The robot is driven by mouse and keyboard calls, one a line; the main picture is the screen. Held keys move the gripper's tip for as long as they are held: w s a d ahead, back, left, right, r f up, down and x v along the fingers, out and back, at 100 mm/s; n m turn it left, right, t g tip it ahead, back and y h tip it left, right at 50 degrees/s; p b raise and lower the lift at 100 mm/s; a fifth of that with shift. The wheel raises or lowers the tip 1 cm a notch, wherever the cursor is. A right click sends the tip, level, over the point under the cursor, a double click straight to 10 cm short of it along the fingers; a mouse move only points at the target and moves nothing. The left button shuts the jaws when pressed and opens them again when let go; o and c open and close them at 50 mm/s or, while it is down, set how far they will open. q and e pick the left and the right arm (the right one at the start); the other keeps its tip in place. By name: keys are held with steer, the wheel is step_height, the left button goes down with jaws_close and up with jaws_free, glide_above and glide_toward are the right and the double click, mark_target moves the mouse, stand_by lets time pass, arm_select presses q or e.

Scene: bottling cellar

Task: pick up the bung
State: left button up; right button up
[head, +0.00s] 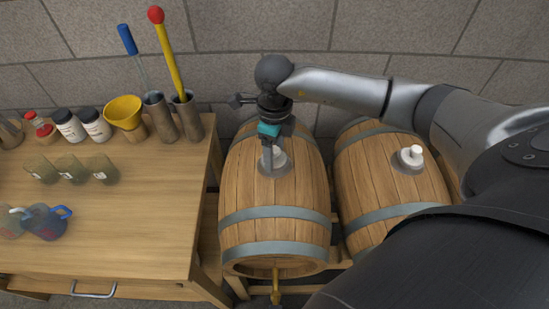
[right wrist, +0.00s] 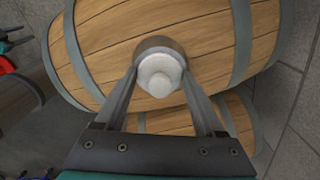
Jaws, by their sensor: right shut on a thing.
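A white bung (head: 279,156) sits at the top of the left barrel (head: 271,204), in a dark round bung hole fitting. My right gripper (head: 271,152) comes down over it from above and is shut on it. In the right wrist view the bung (right wrist: 160,74) is between the two fingertips, and the grey metal collar (right wrist: 157,45) shows around it. I cannot tell whether it has lifted from the hole. A second white bung (head: 412,154) stands in the right barrel (head: 388,185). My left gripper is not in view.
A wooden table (head: 135,215) at left holds a yellow funnel (head: 124,113), white jars with dark lids, several small glasses, jugs, and metal cylinders with a blue-handled and a red-tipped tool. A stone wall is close behind. The left barrel has a brass tap (head: 276,288).

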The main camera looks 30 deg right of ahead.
steer(key=c, duration=0.6)
steer(key=shift+r, duration=0.1)
